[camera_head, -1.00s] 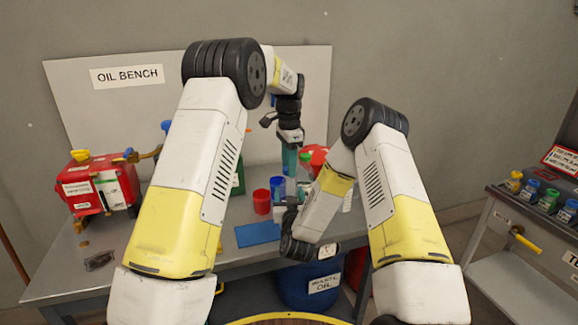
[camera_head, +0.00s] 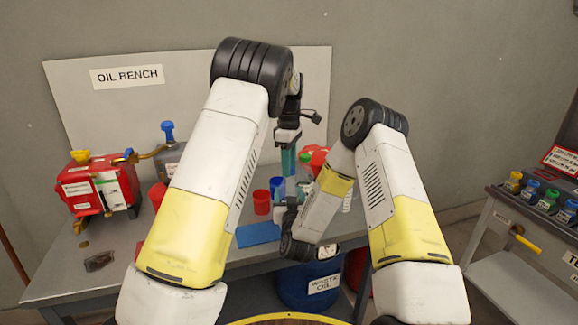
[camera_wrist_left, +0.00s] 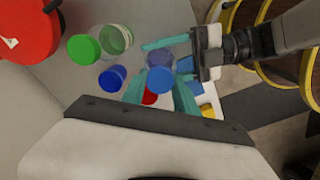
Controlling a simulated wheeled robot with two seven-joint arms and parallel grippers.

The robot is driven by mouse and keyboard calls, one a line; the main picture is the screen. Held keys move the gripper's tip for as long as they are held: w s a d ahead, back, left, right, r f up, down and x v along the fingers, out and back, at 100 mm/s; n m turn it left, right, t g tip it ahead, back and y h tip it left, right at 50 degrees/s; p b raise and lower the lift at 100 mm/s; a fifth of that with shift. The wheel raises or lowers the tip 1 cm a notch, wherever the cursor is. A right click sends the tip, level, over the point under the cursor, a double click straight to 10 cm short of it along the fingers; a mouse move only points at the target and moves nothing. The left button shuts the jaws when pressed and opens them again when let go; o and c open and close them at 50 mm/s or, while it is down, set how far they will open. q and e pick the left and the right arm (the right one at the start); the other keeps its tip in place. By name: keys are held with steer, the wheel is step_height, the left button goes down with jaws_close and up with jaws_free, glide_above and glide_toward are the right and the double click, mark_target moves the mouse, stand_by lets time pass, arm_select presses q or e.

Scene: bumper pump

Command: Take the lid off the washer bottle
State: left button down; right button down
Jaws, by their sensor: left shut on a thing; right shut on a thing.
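The washer bottle's blue lid (camera_wrist_left: 160,80) sits between the teal fingers of my left gripper (camera_wrist_left: 160,92) in the left wrist view. The left gripper is shut on it from above; it also shows in the head view (camera_head: 289,160), pointing down over the bench. My right gripper (camera_wrist_left: 166,58) reaches in from the right in the left wrist view, its teal fingers beside and below the lid. It is shut on the bottle, whose body is mostly hidden. In the head view my right forearm hides most of that gripper. I cannot tell whether lid and bottle are apart.
A green-capped container (camera_wrist_left: 83,48), a clear greenish one (camera_wrist_left: 115,38) and a blue one (camera_wrist_left: 112,78) stand close by. A red cup (camera_head: 262,202) and a blue mat (camera_head: 257,234) are on the bench. A red machine (camera_head: 100,187) stands at its left end.

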arm_select(q)
steer(key=n, duration=0.4)
steer(key=shift+n, duration=0.4)
steer(key=n, duration=0.3)
steer(key=shift+r, duration=0.2)
steer(key=shift+r, duration=0.95)
steer(key=shift+r, duration=0.1)
steer(key=shift+r, duration=1.9)
arm_select(e)
steer(key=shift+c, duration=1.5)
jaws_free()
